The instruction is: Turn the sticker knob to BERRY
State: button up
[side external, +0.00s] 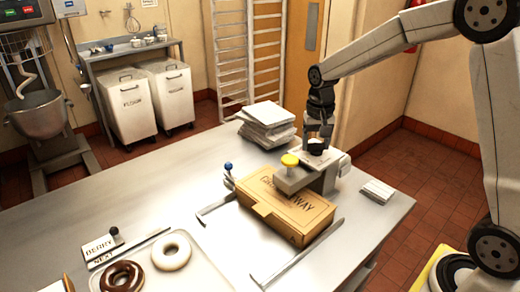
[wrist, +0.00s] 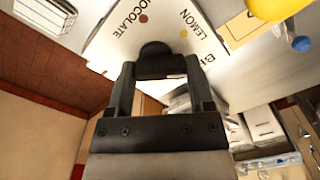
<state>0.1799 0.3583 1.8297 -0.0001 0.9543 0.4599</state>
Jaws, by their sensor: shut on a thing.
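The sticker knob (wrist: 154,50) is a dark round knob on a white label plate (wrist: 110,48). The plate reads CHOCOLATE with a brown dot, LEMON with a yellow dot, and a third word partly hidden behind my right finger. In the wrist view my gripper (wrist: 160,68) has a finger on each side of the knob and is shut on it. In the side view my gripper (side external: 318,138) points down at the label plate (side external: 318,159) on the grey machine. I cannot tell which word the knob points at.
A cardboard box (side external: 285,208) lies between metal rails below a yellow button (side external: 290,160). A blue-balled lever (side external: 228,167) stands left of it. A card reading BERRY (side external: 100,247) stands by a tray with a brown doughnut (side external: 122,276) and a white doughnut (side external: 171,251). White stacks (side external: 267,125) lie behind.

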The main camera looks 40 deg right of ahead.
aim_at(316, 144)
jog(key=shift+w+r+m, duration=0.1)
jog(key=shift+m, duration=1.1)
jog(key=o, duration=1.2)
jog(key=shift+o, duration=0.2)
jog(key=shift+r, duration=3.9)
jog(key=shift+f, duration=0.15)
jog(key=s+a+f+n+t, duration=0.1)
jog(key=s+a+f+n, duration=0.3)
jog(key=s+f, duration=0.3)
jog(key=s+a+f+n+t, duration=0.1)
jog(key=s+a+f+n, duration=0.2)
jog(key=s+f+n, duration=0.2)
jog(key=s+f, duration=0.1)
jog(key=s, duration=0.1)
jog(key=shift+s+a+f+n+t, duration=0.3)
jog(key=shift+s+a+f+n, duration=0.1)
